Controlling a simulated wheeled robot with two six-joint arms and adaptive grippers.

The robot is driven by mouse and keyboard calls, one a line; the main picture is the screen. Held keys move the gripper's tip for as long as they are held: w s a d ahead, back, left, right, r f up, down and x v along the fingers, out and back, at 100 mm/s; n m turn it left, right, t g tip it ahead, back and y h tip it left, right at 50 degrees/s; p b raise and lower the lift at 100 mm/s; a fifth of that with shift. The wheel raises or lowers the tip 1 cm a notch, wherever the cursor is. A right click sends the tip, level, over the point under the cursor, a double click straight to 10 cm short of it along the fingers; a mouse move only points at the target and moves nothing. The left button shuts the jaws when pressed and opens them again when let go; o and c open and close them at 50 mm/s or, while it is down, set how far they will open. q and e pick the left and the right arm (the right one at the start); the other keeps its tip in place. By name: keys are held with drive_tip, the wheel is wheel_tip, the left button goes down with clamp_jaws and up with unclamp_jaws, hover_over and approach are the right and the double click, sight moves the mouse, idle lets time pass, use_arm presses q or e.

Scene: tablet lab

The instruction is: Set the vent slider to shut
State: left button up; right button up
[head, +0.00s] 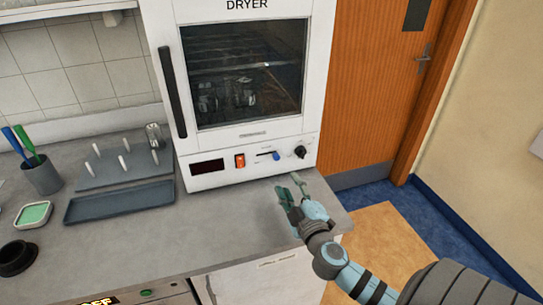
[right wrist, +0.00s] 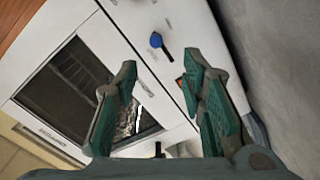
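The vent slider (head: 276,156) is a small blue knob on the white lower panel of the dryer (head: 240,75). It sits at the right end of its short slot; its labels are too small to read. In the right wrist view the blue knob (right wrist: 156,40) shows beyond the fingertips, with clear space between. My right gripper (head: 294,187) is in front of the panel, a little below and right of the knob. Its green fingers (right wrist: 160,78) are apart with nothing between them. My left gripper is not in view.
An orange-red switch (head: 240,160) and a dark display (head: 207,167) are left of the slider, a black dial (head: 300,152) right of it. A peg rack (head: 124,164), a tray (head: 120,202) and a pen cup (head: 42,176) stand on the left counter. The counter (head: 200,235) before the dryer is clear.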

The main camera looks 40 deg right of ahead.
sight(277, 159)
drive_tip(key=x, duration=0.4)
drive_tip(key=r+x, duration=0.1)
drive_tip(key=x, duration=0.1)
drive_tip(key=shift+d+p, duration=0.35)
drive_tip(key=shift+d, duration=0.1)
drive_tip(key=x, duration=0.3)
drive_tip(key=f+x, duration=0.1)
drive_tip(key=x, duration=0.1)
drive_tip(key=shift+w+a, duration=0.15)
drive_tip(key=shift+w, duration=0.25)
drive_tip(key=shift+s+r, duration=0.2)
drive_tip(key=shift+s, duration=0.05)
drive_tip(key=shift+c, duration=0.3)
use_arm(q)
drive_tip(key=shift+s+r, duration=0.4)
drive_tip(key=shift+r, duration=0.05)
use_arm(e)
clamp_jaws()
